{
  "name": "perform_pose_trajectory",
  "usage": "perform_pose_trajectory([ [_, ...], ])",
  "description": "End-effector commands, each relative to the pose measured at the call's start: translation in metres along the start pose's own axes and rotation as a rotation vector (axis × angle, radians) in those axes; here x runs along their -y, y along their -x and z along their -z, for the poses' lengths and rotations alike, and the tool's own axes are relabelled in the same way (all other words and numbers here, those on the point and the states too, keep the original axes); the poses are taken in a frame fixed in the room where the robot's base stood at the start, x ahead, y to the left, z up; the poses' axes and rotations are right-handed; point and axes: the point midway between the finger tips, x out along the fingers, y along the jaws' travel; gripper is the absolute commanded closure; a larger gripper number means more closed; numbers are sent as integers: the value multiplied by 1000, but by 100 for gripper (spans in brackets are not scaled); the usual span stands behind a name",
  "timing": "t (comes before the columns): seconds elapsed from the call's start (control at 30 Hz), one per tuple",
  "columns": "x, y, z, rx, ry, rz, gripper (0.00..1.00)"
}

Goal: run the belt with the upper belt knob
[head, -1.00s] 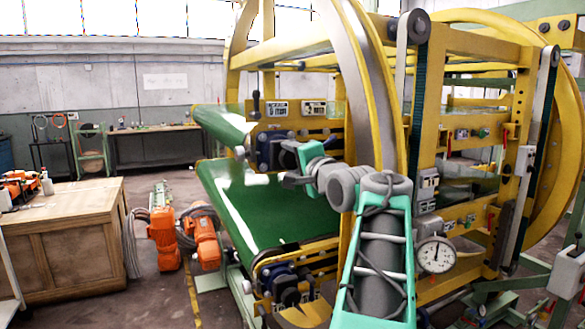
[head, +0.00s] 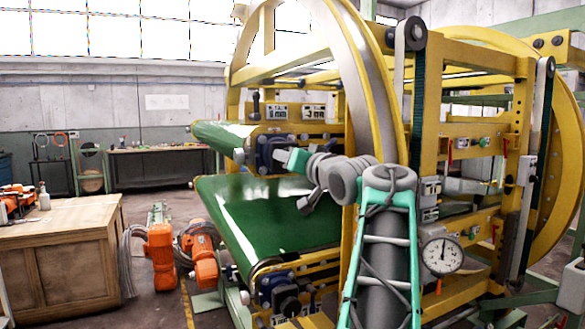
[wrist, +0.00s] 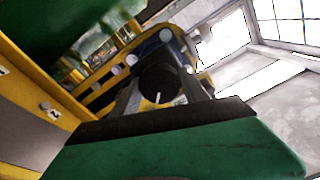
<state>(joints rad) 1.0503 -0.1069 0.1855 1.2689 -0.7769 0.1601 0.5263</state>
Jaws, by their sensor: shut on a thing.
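The upper belt knob is a dark round knob with a white mark; it shows best in the wrist view (wrist: 158,82), between my fingers. In the head view its blue mount (head: 265,150) sits on the yellow frame at the end of the upper green belt (head: 222,134), and the knob itself is mostly hidden by my gripper. My gripper (head: 279,156) reaches it from the right and is shut on the knob; it also shows in the wrist view (wrist: 160,98).
A wide lower green belt (head: 265,215) runs below, with another dark knob (head: 290,303) under it. The large yellow ring (head: 375,90) stands close beside my arm. A wooden cabinet (head: 60,260) and orange motors (head: 160,252) stand left, with floor between.

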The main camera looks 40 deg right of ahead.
Motion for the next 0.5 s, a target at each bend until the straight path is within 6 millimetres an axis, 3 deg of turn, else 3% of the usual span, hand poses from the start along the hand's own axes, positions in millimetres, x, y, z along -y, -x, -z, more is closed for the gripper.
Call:
perform_pose_trajectory([
  [0.5,-2,0,-3,1,490,0,88],
])
